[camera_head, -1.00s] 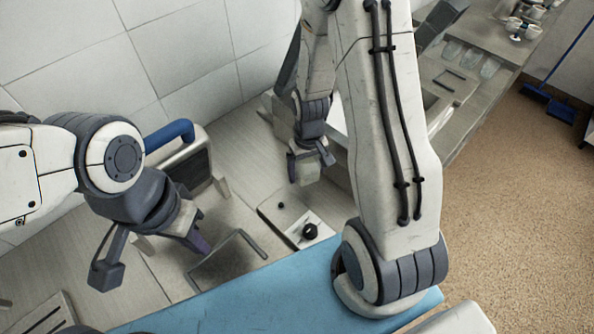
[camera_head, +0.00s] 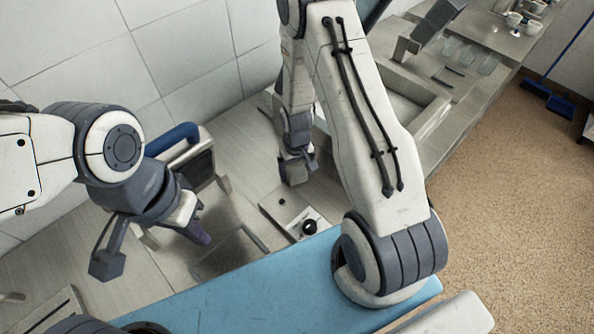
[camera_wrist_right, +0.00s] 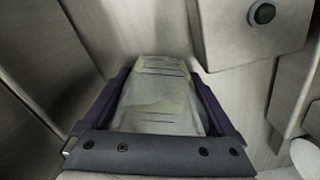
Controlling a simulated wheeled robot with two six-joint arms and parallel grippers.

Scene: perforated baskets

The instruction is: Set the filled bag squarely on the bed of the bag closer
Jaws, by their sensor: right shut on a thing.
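My right gripper (camera_head: 295,170) is over the counter near the wall. In the right wrist view it is shut on a pale grey-green ribbed thing, apparently the filled bag (camera_wrist_right: 158,100), between its two dark purple-edged fingers. The bag cannot be made out in the head view. My left gripper (camera_head: 152,248) is open and empty at the lower left, its fingers spread apart. A machine with a blue handle (camera_head: 173,138) and a grey panel stands behind it, against the wall. I cannot tell for certain whether this is the bag closer.
A blue strip (camera_head: 225,305) runs along the front. A sink (camera_head: 415,100) and cups (camera_head: 515,20) are farther right.

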